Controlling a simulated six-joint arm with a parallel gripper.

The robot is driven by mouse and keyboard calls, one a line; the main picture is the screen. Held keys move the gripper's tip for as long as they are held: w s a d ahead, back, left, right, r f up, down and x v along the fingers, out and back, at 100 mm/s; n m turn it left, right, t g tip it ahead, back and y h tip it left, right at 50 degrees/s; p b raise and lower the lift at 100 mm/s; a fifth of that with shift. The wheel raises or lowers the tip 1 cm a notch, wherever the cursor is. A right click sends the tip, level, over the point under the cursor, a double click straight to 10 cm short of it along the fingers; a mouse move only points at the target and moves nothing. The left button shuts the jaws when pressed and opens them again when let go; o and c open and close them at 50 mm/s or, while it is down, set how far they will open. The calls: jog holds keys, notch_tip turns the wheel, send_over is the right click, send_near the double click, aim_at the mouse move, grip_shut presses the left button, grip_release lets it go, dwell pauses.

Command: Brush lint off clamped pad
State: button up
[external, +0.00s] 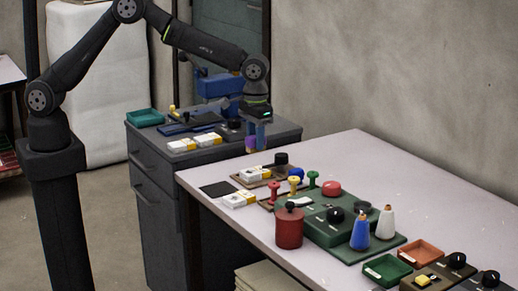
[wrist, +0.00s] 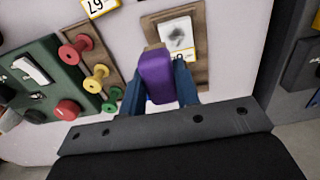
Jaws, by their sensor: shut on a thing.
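My gripper (external: 256,137) is shut on a purple brush (external: 250,144) and holds it in the air beyond the table's far left corner. In the wrist view, the blue fingers of my gripper (wrist: 159,92) flank the purple brush (wrist: 157,82), whose end is tan. The pad (wrist: 178,37) is white with a dark grey smudge and lies on a brown board (wrist: 203,64). The brush overlaps the board's near part in this view. In the external view, the pad (external: 255,174) lies on the table, below and apart from the brush. Clamp details are too small to tell.
Thread-spool-like red, yellow and green pegs (wrist: 97,75) stand beside the board. A green panel with knobs (external: 328,222), a red canister (external: 289,228) and blue and white bottles (external: 360,232) stand nearer. The table's right rear (external: 390,165) is clear. A grey cabinet (external: 160,190) adjoins.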

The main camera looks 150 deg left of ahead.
jog(key=shift+f, duration=3)
jog(key=shift+s+f, duration=0.15)
jog(key=shift+f, duration=0.7)
jog(key=shift+s+r, duration=0.1)
jog(key=shift+s, duration=2.6)
jog(key=shift+w, duration=2.95)
jog(key=shift+s+d, duration=0.15)
jog(key=shift+s, duration=2.9)
jog(key=shift+w, duration=3.1)
jog(key=shift+s+r, duration=0.15)
jog(key=shift+r, duration=3.8)
